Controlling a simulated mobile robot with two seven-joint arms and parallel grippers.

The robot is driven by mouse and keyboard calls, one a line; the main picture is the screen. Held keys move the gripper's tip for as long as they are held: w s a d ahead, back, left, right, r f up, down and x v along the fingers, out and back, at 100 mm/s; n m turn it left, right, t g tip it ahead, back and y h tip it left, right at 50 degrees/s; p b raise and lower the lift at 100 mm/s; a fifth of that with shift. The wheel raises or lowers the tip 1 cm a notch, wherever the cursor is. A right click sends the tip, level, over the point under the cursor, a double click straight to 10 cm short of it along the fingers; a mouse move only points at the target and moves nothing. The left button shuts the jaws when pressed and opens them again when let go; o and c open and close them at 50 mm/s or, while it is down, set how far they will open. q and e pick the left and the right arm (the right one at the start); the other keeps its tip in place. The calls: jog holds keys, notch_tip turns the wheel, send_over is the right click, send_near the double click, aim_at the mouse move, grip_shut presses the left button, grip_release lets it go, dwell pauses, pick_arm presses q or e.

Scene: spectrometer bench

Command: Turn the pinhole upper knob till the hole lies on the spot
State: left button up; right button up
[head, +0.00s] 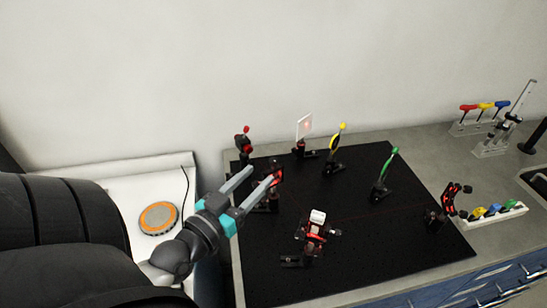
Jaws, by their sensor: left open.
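My left gripper (262,174) reaches in from the left over the black optical board (350,240). Its two grey fingers are apart, with nothing clearly held between them. A red and black mount (278,172) stands right at the fingertips, partly hidden by the fingers. It may be the pinhole mount, but its hole and upper knob are too small to tell. I cannot tell whether a finger touches it. A white card (304,126) on a post behind it shows a faint reddish spot. My right gripper is not in view.
Nearby stand a red-topped mount (243,144), a yellow-topped mount (336,138) and a green-topped mount (385,175). A white-topped red device (315,229) sits at front centre. Another red mount (450,199) stands at right. Coloured-handle tools (485,107) are back right. An orange-rimmed disc (158,218) lies left.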

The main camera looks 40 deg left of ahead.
aim_at(271, 163)
pick_arm(q)
jog(key=shift+w+a+p, duration=0.2)
jog(key=shift+w+p, duration=0.05)
jog(key=shift+w, duration=1.6)
jog(key=shift+w+a+p, duration=0.15)
jog(key=shift+w+p, duration=0.1)
jog(key=shift+w, duration=1.55)
grip_shut()
